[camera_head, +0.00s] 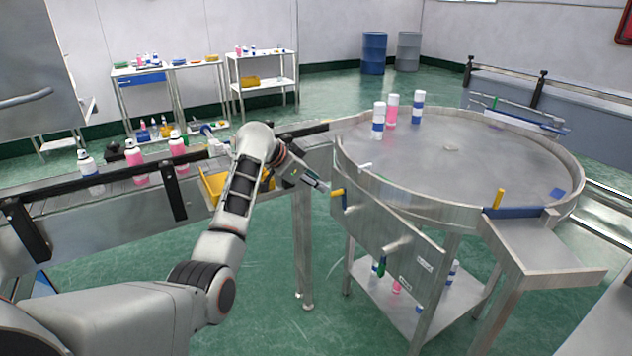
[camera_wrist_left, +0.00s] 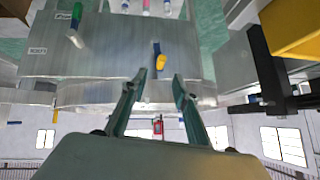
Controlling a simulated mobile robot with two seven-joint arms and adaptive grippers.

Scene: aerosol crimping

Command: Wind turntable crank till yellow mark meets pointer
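The round steel turntable (camera_head: 450,165) stands at the right, with several white-capped blue or pink cans near its far left edge. A crank with a yellow grip (camera_head: 338,192) sticks out of the steel front panel (camera_head: 400,245); the grip also shows in the left wrist view (camera_wrist_left: 161,62). My left gripper (camera_head: 322,186) is open and empty, just left of the grip. In the wrist view its fingertips (camera_wrist_left: 158,80) are spread, with the grip just beyond them. My right gripper is out of view.
A conveyor (camera_head: 110,195) with several cans and a yellow bin (camera_head: 214,184) lies left. A steel shelf (camera_head: 545,245) juts out front right. A blue patch (camera_head: 557,193) lies on the turntable.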

